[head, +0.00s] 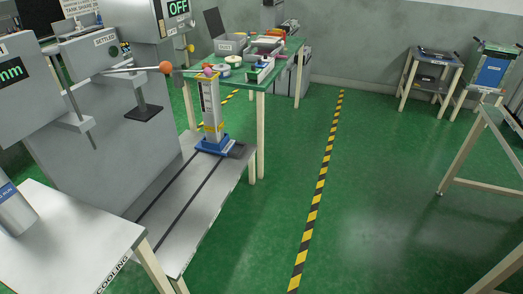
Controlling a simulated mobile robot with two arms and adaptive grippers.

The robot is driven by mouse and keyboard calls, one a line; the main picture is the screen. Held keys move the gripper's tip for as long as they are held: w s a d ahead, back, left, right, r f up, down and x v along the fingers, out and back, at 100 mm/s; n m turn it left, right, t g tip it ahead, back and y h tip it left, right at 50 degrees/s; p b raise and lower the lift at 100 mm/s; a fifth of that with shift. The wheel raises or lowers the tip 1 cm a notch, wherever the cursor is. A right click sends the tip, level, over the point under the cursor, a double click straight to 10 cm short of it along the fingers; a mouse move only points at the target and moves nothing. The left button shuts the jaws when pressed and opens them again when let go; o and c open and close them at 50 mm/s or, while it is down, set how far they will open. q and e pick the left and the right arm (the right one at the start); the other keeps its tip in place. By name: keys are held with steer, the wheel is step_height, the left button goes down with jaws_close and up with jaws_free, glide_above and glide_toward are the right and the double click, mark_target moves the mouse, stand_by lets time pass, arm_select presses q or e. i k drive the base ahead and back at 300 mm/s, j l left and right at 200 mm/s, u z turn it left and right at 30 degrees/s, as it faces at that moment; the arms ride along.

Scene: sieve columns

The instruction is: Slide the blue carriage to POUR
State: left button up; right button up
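The blue carriage (214,147) sits at the far end of a light grey bench (176,212) with two dark parallel tracks. An upright column (209,101) with a yellow band stands on the carriage. A dark block (237,151) lies just right of the carriage. I cannot read a POUR mark anywhere in this view. Neither of my grippers is in view.
A grey machine (115,140) with an OFF display (177,8) stands along the bench's left side. A white table marked COOLING (70,245) is at the front left. A green table (257,75) stands behind. Open green floor lies right.

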mark_target(223, 149)
steer(key=i+l+u, duration=0.65)
steer(key=u, duration=0.2)
steer(key=i+l+u, duration=0.3)
steer(key=u, duration=0.15)
steer(key=i, duration=0.05)
